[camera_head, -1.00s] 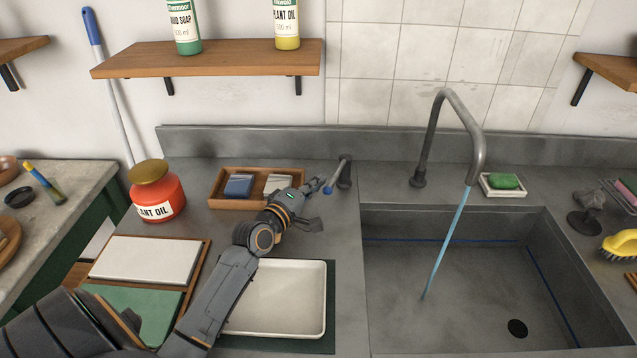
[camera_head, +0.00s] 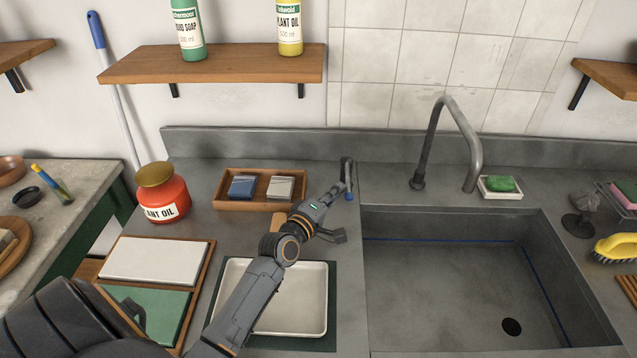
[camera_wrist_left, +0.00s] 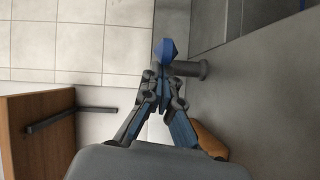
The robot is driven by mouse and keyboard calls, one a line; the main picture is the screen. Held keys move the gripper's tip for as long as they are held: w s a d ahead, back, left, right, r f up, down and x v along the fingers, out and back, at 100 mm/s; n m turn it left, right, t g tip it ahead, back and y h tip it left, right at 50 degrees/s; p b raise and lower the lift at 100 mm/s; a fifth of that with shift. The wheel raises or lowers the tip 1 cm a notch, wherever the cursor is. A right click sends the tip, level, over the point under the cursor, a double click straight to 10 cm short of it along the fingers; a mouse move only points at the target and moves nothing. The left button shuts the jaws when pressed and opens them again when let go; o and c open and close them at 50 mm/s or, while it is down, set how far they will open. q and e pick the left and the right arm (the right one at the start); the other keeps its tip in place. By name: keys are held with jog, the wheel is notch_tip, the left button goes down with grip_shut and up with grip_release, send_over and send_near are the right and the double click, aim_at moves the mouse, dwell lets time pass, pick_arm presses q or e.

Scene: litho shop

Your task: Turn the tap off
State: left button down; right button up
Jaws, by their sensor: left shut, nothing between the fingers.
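The grey gooseneck tap (camera_head: 447,135) stands behind the sink, and no water stream shows from its spout. Its separate lever (camera_head: 347,175), dark with a blue tip, stands to the left of the sink and points towards the front. My left gripper (camera_head: 338,190) is shut and empty, right beside the lever's blue tip. In the left wrist view the fingertips (camera_wrist_left: 163,75) are just below the blue tip (camera_wrist_left: 165,50); I cannot tell whether they touch. My right gripper is not in view.
The empty sink basin (camera_head: 450,290) lies to the right. A wooden tray (camera_head: 235,205) with two small boxes, a red plant oil jar (camera_head: 162,192) and a white tray (camera_head: 310,315) stand around my left arm. A shelf (camera_head: 215,65) hangs above.

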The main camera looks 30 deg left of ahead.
pick_arm(q)
jog(key=shift+d+f, duration=0.1)
jog(key=shift+d, duration=0.15)
jog(key=s, duration=1.2)
jog(key=shift+a+r, duration=0.25)
jog(key=shift+r, duration=0.1)
jog(key=shift+r, duration=0.1)
